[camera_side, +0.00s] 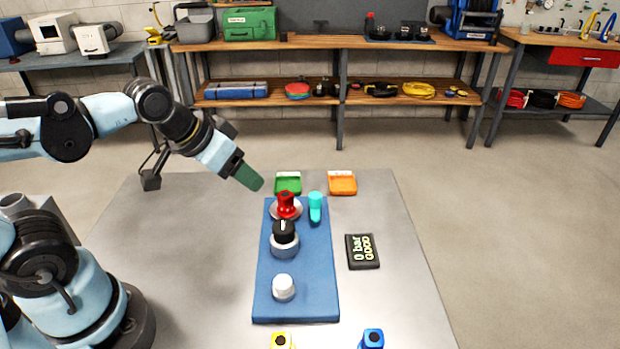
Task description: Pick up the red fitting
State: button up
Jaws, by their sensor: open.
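The red fitting (286,204) stands upright on a pale round base at the far left of a blue board (298,307). My gripper (250,180) is above the table, up and to the left of the red fitting and apart from it. It is open, with nothing seen between its fingers; the two fingers overlap in this view.
Beside the red fitting stands a turquoise piece (315,206). Nearer on the board are a black-topped knob (284,238) and a white cap (283,287). Green (288,183) and orange (342,183) trays lie behind. The table's left side is clear.

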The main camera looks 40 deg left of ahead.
aim_at(287, 193)
jog(key=w+r+g, duration=0.2)
jog(key=w+g, duration=0.5)
jog(key=w, duration=0.2)
jog(key=shift+w+d+f, duration=0.1)
jog(key=shift+d+f, duration=0.05)
jog(key=shift+f, duration=1.85)
jog(key=shift+w+d+f, duration=0.15)
jog(key=shift+d+f, duration=0.05)
jog(key=shift+f, duration=1.85)
jog(key=shift+w+d+f, duration=0.1)
jog(key=shift+d+f, duration=0.05)
jog(key=shift+f, duration=1.85)
jog(key=shift+c, duration=0.2)
grip_shut()
jog(key=shift+r, duration=0.1)
